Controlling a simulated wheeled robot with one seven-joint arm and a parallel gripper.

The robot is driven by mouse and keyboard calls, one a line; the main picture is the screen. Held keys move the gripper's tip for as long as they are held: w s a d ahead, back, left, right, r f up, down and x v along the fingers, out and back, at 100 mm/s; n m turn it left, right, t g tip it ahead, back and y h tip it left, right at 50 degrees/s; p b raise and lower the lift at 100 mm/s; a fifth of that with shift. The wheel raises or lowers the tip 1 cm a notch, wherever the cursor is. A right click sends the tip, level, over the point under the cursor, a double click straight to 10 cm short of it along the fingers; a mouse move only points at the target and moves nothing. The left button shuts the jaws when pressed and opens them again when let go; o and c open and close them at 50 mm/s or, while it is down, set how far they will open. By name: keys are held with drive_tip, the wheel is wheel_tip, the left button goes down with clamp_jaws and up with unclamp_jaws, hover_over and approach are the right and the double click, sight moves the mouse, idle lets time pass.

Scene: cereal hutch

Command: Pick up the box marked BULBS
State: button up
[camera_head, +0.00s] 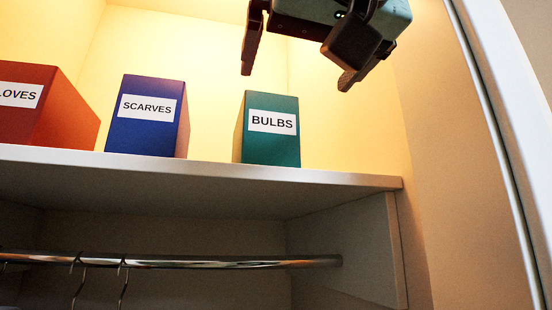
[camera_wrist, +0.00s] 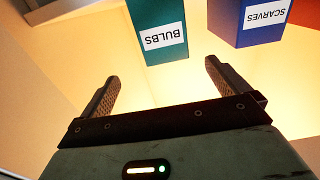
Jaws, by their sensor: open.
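The green box marked BULBS (camera_head: 271,145) stands upright on the white shelf (camera_head: 200,168), near its right end. It also shows in the wrist view (camera_wrist: 160,30), upside down, at the top and beyond the fingers. My gripper (camera_head: 300,72) is above and to the right of the box in the head view. Its two fingers are apart, with nothing between them, and they do not touch the box. The wrist view also shows the open, empty fingers (camera_wrist: 162,80).
A blue box marked SCARVES (camera_head: 147,130) stands left of the BULBS box, with a gap between them. A red box (camera_head: 45,115), its label cut off, is further left. The cabinet's side wall is on the right. A metal rail (camera_head: 200,262) with hangers runs below the shelf.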

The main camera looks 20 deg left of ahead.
sight(277, 110)
drive_tip(key=p+x, duration=0.1)
drive_tip(key=x, duration=0.8)
drive_tip(key=shift+s+a+p, duration=0.1)
drive_tip(key=shift+p, duration=0.3)
drive_tip(key=shift+s+a+f+p+x, duration=0.1)
drive_tip(key=shift+p+x, duration=0.15)
drive_tip(key=shift+x, duration=0.65)
drive_tip(key=shift+s+a+f+p+x, duration=0.1)
drive_tip(key=shift+a+p+x, duration=0.1)
drive_tip(key=shift+x, duration=0.7)
drive_tip(key=shift+a+f+p+x, duration=0.1)
drive_tip(key=shift+p+x, duration=0.15)
drive_tip(key=shift+x, duration=0.7)
drive_tip(key=shift+d, duration=0.1)
drive_tip(key=shift+r, duration=0.1)
drive_tip(key=c, duration=1.1)
